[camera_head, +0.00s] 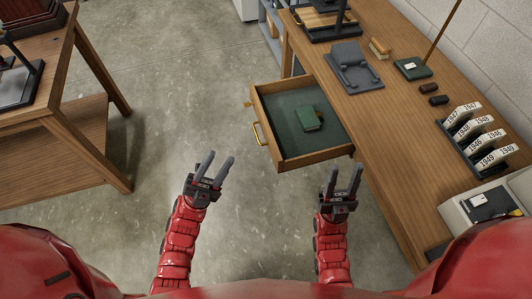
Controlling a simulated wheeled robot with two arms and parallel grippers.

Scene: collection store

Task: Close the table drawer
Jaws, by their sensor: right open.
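The table drawer (262,117) is pulled out from the left side of the long wooden table (400,150). It has a green lining, a brass handle (257,134) on its front, and a small green box or book (307,118) inside. My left gripper (218,162) is open and empty, below and left of the drawer front, apart from it. My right gripper (345,177) is open and empty, just below the drawer's near side and close to the table edge. I see no contact between either gripper and the drawer.
Another wooden table (85,133) stands at left. Concrete floor (190,80) lies clear between the tables.

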